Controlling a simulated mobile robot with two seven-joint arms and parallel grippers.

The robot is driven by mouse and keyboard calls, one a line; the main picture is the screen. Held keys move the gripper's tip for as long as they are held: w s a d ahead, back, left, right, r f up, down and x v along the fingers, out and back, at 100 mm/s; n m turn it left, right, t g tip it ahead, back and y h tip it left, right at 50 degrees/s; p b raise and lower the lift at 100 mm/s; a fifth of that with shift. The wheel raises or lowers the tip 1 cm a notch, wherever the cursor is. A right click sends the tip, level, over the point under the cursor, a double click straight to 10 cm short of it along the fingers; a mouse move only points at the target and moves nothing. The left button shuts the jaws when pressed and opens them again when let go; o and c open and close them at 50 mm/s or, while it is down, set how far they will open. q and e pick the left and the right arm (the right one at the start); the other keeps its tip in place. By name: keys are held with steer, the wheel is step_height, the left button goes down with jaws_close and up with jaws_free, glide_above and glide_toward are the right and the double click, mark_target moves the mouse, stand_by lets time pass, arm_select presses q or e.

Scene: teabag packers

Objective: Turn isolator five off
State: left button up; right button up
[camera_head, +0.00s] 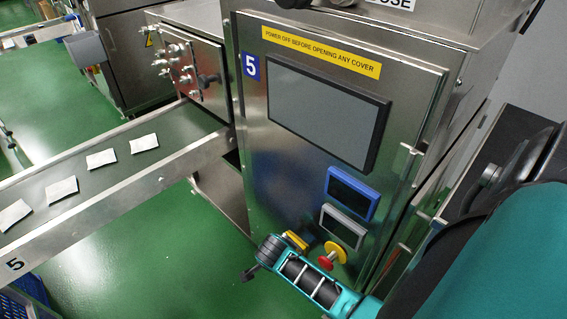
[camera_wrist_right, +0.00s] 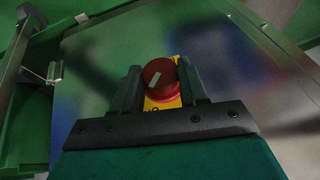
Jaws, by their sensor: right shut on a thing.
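The isolator has a round red knob (camera_wrist_right: 159,77) with a short white mark, which looks slanted in the right wrist view. It sits on a yellow plate (camera_wrist_right: 168,102) with dark lettering partly hidden. In the head view this yellow plate (camera_head: 297,240) shows low on the front of the cabinet marked 5 (camera_head: 251,66), and my gripper hides the knob. My right gripper (camera_wrist_right: 159,84) is shut on the knob, one finger on each side. It also shows in the head view (camera_head: 281,245), against the cabinet's lower front. My left gripper is not in view.
A red stop button (camera_head: 327,261) on a yellow collar sits just right of my right gripper. Blue-framed (camera_head: 351,194) and grey-framed (camera_head: 343,226) panels and a screen (camera_head: 325,112) are above. A conveyor (camera_head: 115,178) with several teabags runs in from the left. Green floor lies clear below.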

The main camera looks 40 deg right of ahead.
steer(key=shift+c, duration=0.9)
steer(key=shift+r, duration=0.1)
steer(key=g, duration=0.4)
steer(key=w+n+g, duration=0.1)
steer(key=g, duration=0.1)
steer(key=shift+g+h, duration=0.3)
steer(key=shift+d, duration=0.1)
